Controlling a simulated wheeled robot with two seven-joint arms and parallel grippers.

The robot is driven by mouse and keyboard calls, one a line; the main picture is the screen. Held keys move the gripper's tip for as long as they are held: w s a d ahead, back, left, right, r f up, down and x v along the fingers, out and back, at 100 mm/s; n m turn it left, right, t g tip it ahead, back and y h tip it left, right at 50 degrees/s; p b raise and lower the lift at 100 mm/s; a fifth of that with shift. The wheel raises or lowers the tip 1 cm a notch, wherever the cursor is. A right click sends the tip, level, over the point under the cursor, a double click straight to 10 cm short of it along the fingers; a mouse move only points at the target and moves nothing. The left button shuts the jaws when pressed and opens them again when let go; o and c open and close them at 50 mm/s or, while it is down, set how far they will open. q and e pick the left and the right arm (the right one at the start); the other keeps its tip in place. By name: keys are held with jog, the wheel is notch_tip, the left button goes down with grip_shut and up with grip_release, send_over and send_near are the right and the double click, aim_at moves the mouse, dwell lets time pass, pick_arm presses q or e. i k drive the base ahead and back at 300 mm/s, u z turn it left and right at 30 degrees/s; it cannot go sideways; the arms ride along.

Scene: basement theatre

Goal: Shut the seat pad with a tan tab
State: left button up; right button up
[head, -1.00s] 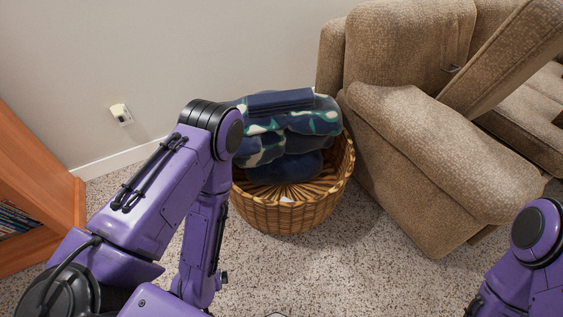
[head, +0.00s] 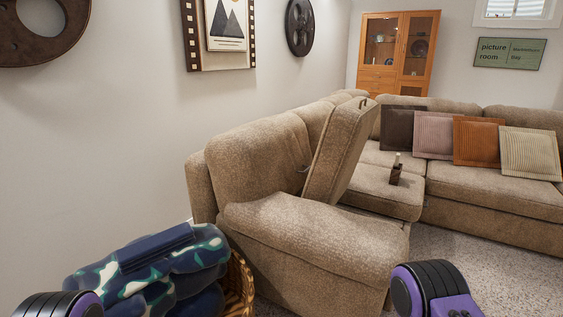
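A brown fabric seat pad (head: 343,150) stands raised and tilted in the sofa, beyond the near armrest. A small loop-like tab (head: 363,102) shows at its upper edge; its colour is hard to tell. A small dark metal piece (head: 304,169) shows at the pad's left side. What lies under the pad is hidden by the armrest (head: 315,235). Only purple and black links of my two arms show at the bottom corners, well short of the pad. Neither gripper is in view.
A wicker basket (head: 239,289) with rolled camouflage-patterned bedding (head: 150,270) stands left of the sofa. A small brown caddy (head: 396,175) sits on the sofa beyond the pad. Several cushions (head: 476,141) line the far section. Carpet (head: 460,250) is clear at right.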

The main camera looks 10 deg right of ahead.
aim_at(347, 127)
jog(key=z, duration=1.9)
jog(key=i, duration=1.4)
jog(key=u, duration=2.7)
